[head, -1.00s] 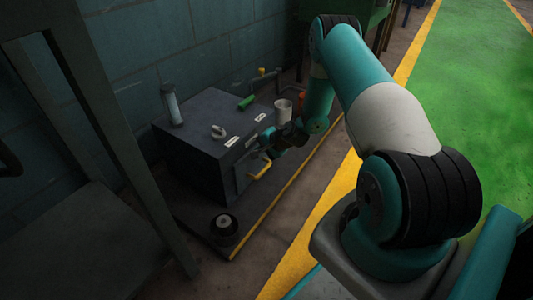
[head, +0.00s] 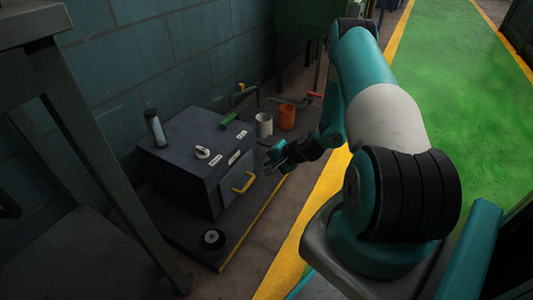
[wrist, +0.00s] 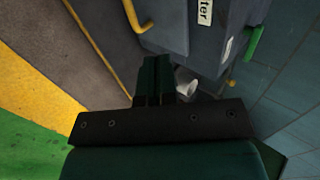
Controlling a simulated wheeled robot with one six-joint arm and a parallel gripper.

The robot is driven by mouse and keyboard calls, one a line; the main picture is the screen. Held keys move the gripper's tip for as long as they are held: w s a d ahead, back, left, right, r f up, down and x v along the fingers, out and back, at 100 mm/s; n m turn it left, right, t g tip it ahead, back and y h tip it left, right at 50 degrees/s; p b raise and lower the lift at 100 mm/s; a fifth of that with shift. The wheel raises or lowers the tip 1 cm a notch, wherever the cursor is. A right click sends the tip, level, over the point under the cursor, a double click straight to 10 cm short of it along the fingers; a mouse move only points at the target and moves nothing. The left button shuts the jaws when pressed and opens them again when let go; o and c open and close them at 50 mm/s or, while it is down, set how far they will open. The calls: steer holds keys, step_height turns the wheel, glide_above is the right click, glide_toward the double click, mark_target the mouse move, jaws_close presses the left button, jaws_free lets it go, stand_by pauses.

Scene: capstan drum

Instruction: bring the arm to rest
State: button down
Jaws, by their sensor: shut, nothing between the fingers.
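My gripper (head: 270,163) is in the air to the right of a dark grey box unit (head: 190,165), apart from its yellow handle (head: 243,182). In the wrist view, my gripper's two dark fingers (wrist: 154,80) lie side by side, shut and with nothing between them. The box (wrist: 205,30) and its yellow handle (wrist: 135,14) show beyond the fingers. My arm reaches forward from the right of the head view, bent down at its far end.
The box stands on a dark, yellow-edged platform with a black round part (head: 213,239) at its front. A white cup (head: 264,124) and an orange cup (head: 287,117) stand behind. A metal frame (head: 85,130) is at left. Green floor (head: 465,90) at right is clear.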

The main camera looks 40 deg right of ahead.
steer(key=shift+s+r, duration=0.15)
steer(key=shift+r, duration=0.05)
steer(key=w+a+r+n+g+y+p, duration=0.15)
steer(key=a+r+n, duration=0.35)
steer(key=a+r, duration=0.6)
steer(key=w+a+r+n+g+y+p, duration=0.1)
steer(key=a+r+n+g+y, duration=0.15)
steer(key=a+r+n, duration=0.7)
steer(key=s+a+r+n+g+p, duration=0.1)
steer(key=s+a+r+g, duration=0.1)
steer(key=s+a+r, duration=0.4)
steer(key=s+a+r+n+g, duration=0.1)
steer(key=s+a+r, duration=0.1)
steer(key=s+r, duration=0.35)
steer(key=s+a+r+n+g+h+p, duration=0.1)
steer(key=s+a+r+n+g+h, duration=0.25)
steer(key=s+r, duration=0.7)
step_height(320, 180, up, 36)
steer(key=s+n+t+p, duration=0.1)
steer(key=s+p, duration=0.1)
steer(key=p, duration=3.6)
steer(key=shift+r+n+y, duration=0.25)
steer(key=shift+n+y, duration=0.15)
steer(key=shift+y, duration=0.05)
